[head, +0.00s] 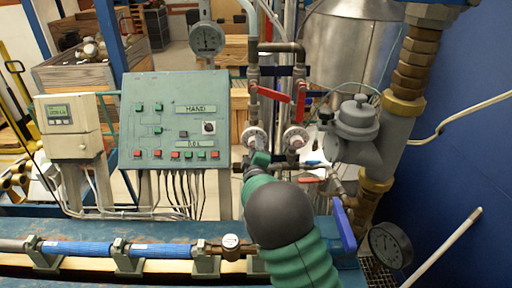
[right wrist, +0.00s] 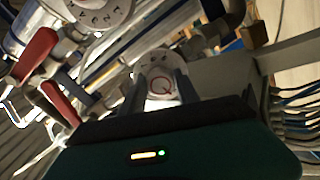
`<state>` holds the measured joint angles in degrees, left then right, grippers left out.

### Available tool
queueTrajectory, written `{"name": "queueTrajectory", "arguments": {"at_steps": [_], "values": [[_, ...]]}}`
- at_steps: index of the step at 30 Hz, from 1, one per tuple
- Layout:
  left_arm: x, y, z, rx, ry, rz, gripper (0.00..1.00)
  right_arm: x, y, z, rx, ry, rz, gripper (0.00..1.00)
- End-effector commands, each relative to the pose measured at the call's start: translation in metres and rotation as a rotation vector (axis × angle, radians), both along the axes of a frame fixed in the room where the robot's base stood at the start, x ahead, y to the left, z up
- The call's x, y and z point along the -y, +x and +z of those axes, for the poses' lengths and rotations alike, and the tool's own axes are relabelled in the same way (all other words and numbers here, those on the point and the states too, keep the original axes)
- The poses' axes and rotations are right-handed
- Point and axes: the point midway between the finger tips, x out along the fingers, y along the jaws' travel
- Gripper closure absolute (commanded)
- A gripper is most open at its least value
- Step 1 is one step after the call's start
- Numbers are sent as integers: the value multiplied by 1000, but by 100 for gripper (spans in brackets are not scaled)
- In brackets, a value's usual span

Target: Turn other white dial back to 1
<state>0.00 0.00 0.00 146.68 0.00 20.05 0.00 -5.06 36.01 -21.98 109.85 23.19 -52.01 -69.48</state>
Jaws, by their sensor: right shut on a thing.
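Two white dials sit side by side on the pipes right of the green control panel. The left white dial (head: 255,136) is in front of my right gripper (head: 252,158). In the right wrist view, my right gripper (right wrist: 158,90) has its fingers on both sides of this dial (right wrist: 157,72), shut on it. A red mark shows on the dial's face, but its number setting is not readable. The right white dial (head: 295,137) is free; it also shows at the top of the right wrist view (right wrist: 98,12). My left gripper is not in view.
Red lever handles (head: 273,95) hang just above the dials. The green control panel (head: 175,115) stands to the left. A blue lever (head: 343,222) and a round gauge (head: 390,244) are at the lower right. A blue pipe (head: 80,248) runs along the front bench.

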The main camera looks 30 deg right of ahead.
Motion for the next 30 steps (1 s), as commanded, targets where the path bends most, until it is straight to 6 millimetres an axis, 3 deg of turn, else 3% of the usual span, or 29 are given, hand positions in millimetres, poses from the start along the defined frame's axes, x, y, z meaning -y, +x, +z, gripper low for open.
{"name": "queueTrajectory", "arguments": {"at_steps": [19,20,25,30], "values": [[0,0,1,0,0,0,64,-3,2,3,-22,-51,6,100],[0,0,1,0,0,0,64,-3,2,3,-22,-51,6,61],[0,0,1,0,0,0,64,-2,1,2,-25,-49,4,41],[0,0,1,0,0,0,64,-1,0,2,-25,-48,3,41]]}}
